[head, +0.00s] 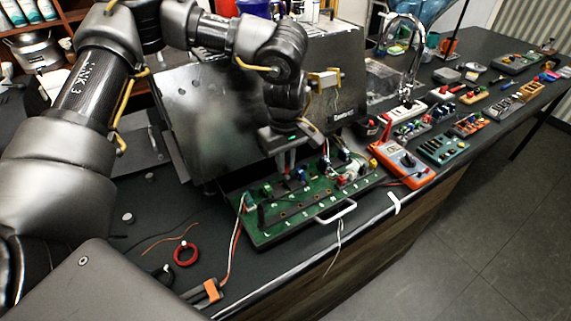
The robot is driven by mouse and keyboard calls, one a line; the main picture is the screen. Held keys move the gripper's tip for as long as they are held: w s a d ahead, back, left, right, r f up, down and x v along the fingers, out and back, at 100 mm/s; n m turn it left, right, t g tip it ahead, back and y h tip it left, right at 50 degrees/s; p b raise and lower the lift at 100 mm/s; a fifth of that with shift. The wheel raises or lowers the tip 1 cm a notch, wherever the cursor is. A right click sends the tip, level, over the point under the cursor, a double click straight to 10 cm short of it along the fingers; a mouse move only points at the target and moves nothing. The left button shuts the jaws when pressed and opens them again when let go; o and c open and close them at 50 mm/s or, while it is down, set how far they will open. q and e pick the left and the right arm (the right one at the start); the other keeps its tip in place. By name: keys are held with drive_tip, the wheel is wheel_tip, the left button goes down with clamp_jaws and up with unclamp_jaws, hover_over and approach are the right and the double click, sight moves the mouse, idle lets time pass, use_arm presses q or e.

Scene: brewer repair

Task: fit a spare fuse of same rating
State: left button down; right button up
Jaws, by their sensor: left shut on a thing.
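My left gripper (288,160) points down over the back part of a green circuit board (290,212). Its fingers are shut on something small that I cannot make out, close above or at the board. The board lies on a pulled-out tray with a pale handle (336,212), in front of the open metal brewer (338,100). Blue, red and white parts and wires sit on the board. No fuse can be told apart at this size. My right gripper is not in view.
An orange multimeter (403,163) lies right of the board. Several small modules, such as a green one (442,149), fill the counter further right. A red ring (185,254) and an orange-black connector (207,291) lie at front left. A tap (405,45) stands behind.

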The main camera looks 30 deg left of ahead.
sight(285, 175)
use_arm(q)
drive_tip(key=shift+s, duration=0.1)
drive_tip(key=shift+f, duration=0.1)
drive_tip(key=shift+f, duration=0.15)
wheel_tip(285, 175, down, 3)
drive_tip(key=b, duration=0.3)
drive_tip(key=shift+f, duration=0.1)
drive_tip(key=shift+r, duration=0.2)
drive_tip(key=shift+d+f, duration=0.1)
idle(0.5)
drive_tip(key=shift+f, duration=0.35)
idle(0.4)
drive_tip(key=shift+f, duration=0.3)
idle(1.2)
